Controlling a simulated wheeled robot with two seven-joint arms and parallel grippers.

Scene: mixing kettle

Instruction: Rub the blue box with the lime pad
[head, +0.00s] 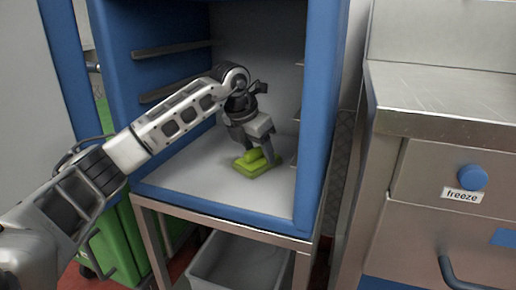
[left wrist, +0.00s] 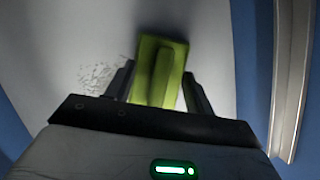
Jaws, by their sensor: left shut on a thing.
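The blue box (head: 222,207) is an open-fronted cabinet with a blue frame and a pale grey interior, standing on a metal stand. My left arm reaches into it. My left gripper (head: 262,155) points down near the box's floor, toward the right side. It is shut on the raised grip of the lime pad (head: 249,167). The pad lies low, at or just above the floor; I cannot tell whether it touches. In the left wrist view the pad (left wrist: 150,60) sits between the fingers. A patch of dark scribbled marks (left wrist: 97,76) shows on the floor left of it. My right gripper is out of view.
Ledges (head: 172,48) run along the box's inner left wall. A grey bin (head: 238,262) sits under the box and a green bin (head: 118,240) to its left. A metal counter with a drawer labelled "freeze" (head: 462,195) stands at the right.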

